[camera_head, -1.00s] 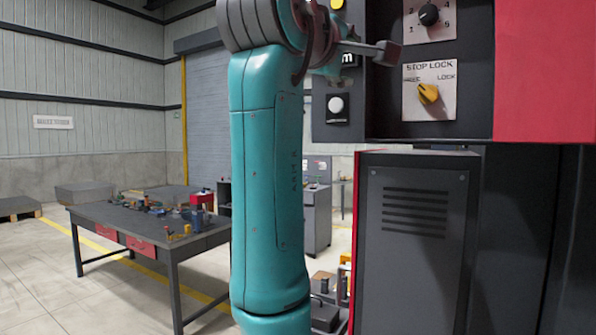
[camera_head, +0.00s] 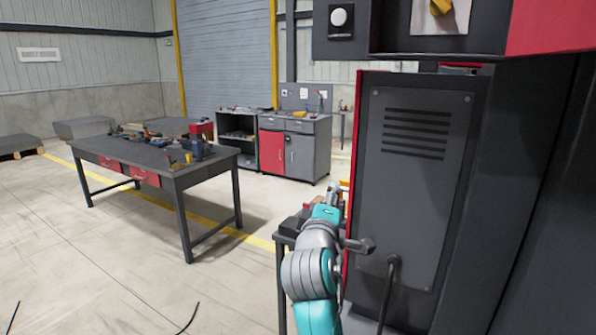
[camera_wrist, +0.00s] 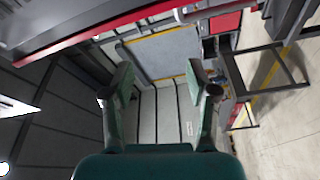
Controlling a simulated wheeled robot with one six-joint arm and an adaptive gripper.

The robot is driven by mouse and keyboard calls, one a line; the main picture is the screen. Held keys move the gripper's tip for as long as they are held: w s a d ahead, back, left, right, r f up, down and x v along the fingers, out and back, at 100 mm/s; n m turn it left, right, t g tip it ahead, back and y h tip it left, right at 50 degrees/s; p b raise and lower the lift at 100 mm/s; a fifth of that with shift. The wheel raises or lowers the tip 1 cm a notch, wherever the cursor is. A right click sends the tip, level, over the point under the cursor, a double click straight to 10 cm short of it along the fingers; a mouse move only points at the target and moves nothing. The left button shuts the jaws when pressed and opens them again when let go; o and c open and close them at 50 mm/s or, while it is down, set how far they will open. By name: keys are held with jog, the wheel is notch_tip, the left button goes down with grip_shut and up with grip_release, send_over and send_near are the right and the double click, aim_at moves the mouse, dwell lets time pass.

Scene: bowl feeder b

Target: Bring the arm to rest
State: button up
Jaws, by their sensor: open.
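My arm shows low in the head view, its teal and grey links near the bottom centre, beside the dark machine cabinet (camera_head: 412,190). My gripper (camera_wrist: 160,95) shows in the wrist view with its two fingers wide apart and nothing between them. Behind the fingers are a grey shutter and wall panels, seen at a steep tilt. In the head view I cannot make out the gripper's fingers clearly.
The machine's control panel (camera_head: 420,44) with a yellow knob (camera_head: 440,6) overhangs at the upper right. A workbench (camera_head: 150,165) with tools stands at the left, and a red and grey cabinet (camera_head: 295,148) behind.

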jog(key=s+d+f+y, duration=0.15)
jog(key=s+f, duration=0.35)
jog(key=f, duration=0.5)
jog(key=s+d+f+m+g+y, duration=0.1)
jog(key=s+d+f, duration=0.1)
jog(key=s+f, duration=0.5)
jog(key=s+d+f+y, duration=0.1)
jog(key=s+d+f, duration=0.15)
jog(key=f, duration=0.95)
jog(key=s+d+f+m+g+y, duration=0.1)
jog(key=s+f, duration=0.3)
jog(key=s, duration=0.5)
jog(key=s+d+f+m, duration=0.1)
jog(key=s+f+m, duration=0.1)
jog(key=s+f, duration=0.45)
jog(key=s+d+r+m, duration=0.1)
jog(key=s+m, duration=0.1)
jog(key=s, duration=0.8)
jog(key=s+d+r+m+g, duration=0.1)
jog(key=s+r+m, duration=0.1)
jog(key=s, duration=0.8)
jog(key=s+d+r+m, duration=0.1)
jog(key=s+m, duration=0.3)
jog(key=s, duration=0.6)
jog(key=shift+s+d+r+g, duration=0.2)
jog(key=shift+d+r+g, duration=0.1)
jog(key=shift+r, duration=0.4)
